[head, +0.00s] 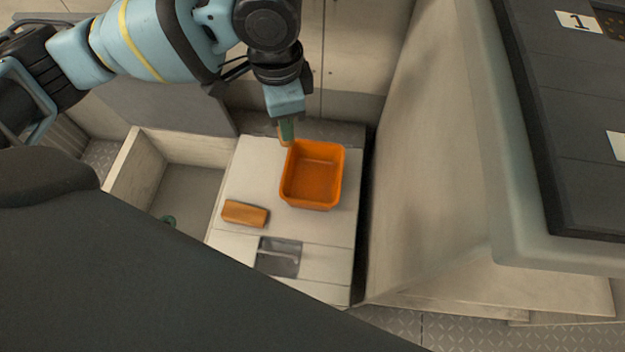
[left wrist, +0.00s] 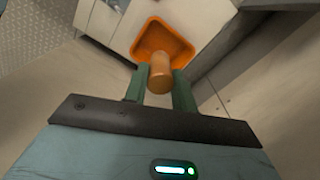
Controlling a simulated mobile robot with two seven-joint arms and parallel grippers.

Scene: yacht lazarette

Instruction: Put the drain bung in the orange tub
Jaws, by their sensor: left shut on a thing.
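The orange tub (head: 313,180) is a square open container on the pale bench top, and it looks empty. It also shows beyond the fingers in the left wrist view (left wrist: 152,36). My left gripper (head: 287,131) points down at the tub's back left corner in the head view. Its green fingers (left wrist: 159,87) are shut on a tan-orange cylindrical piece, the drain bung (left wrist: 161,72). In the head view the bung (head: 283,141) is mostly hidden by the fingers. I cannot tell its exact height above the bench. My right gripper is not in view.
An orange-brown block (head: 245,213) lies left of the tub on the bench top (head: 335,238). A grey, shiny rectangular plate or recess (head: 279,257) is in front. An open bin (head: 193,186) at left holds a small green thing (head: 168,220). A tall pale panel (head: 425,170) stands at right.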

